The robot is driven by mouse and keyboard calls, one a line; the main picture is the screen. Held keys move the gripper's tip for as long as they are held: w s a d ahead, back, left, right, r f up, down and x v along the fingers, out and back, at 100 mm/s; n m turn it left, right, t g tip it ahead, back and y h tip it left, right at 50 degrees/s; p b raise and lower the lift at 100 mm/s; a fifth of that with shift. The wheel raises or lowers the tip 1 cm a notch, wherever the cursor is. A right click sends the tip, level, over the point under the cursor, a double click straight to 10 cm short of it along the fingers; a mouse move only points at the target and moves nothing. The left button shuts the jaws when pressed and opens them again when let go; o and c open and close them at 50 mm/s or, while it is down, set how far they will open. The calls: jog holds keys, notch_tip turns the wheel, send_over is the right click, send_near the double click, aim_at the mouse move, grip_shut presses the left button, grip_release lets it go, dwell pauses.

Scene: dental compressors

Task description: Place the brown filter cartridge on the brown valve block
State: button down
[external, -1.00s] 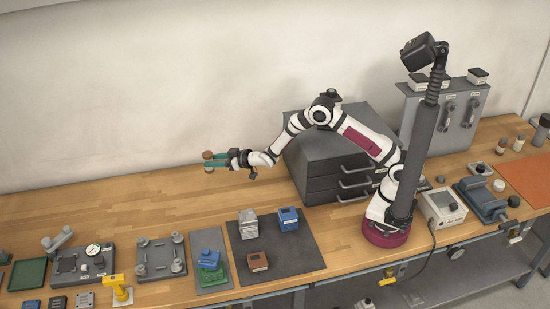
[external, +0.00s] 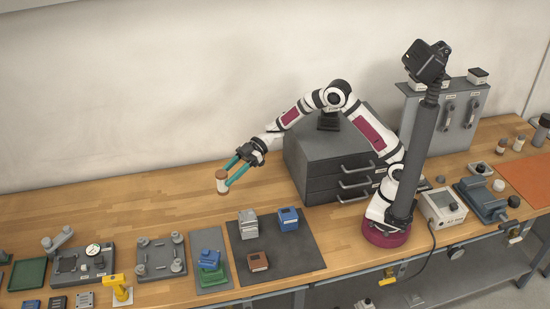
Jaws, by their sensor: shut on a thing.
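My gripper (external: 227,179) is shut on the brown filter cartridge (external: 222,187), a small cylinder with brown ends and a pale middle. It holds the cartridge upright or nearly so, in the air above the wooden bench. The brown valve block (external: 258,261) sits on the dark grey mat (external: 291,261), near the mat's front left. The cartridge is up and to the left of this block in the picture, well apart from it.
On the same mat stand a grey block (external: 247,223) and a blue block (external: 288,219). Blue and green parts (external: 210,268) lie on a grey plate to the left. A dark drawer cabinet (external: 319,157) stands behind. Bare bench (external: 110,215) lies at the back left.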

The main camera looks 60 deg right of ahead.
jog(key=s+d+f+n+g, duration=0.25)
jog(key=s+n+g, duration=0.55)
jog(key=s, duration=0.6)
jog(key=m, duration=0.1)
send_over(259, 254)
jog(key=shift+g+h, duration=0.3)
jog(key=shift+g, duration=0.1)
notch_tip(259, 254, down, 11)
jog(key=shift+r, duration=0.2)
jog(key=shift+f, duration=0.2)
jog(key=shift+f, duration=0.1)
jog(key=shift+f, duration=0.1)
jog(key=shift+c, duration=2)
grip_release()
jog(key=shift+f, duration=0.15)
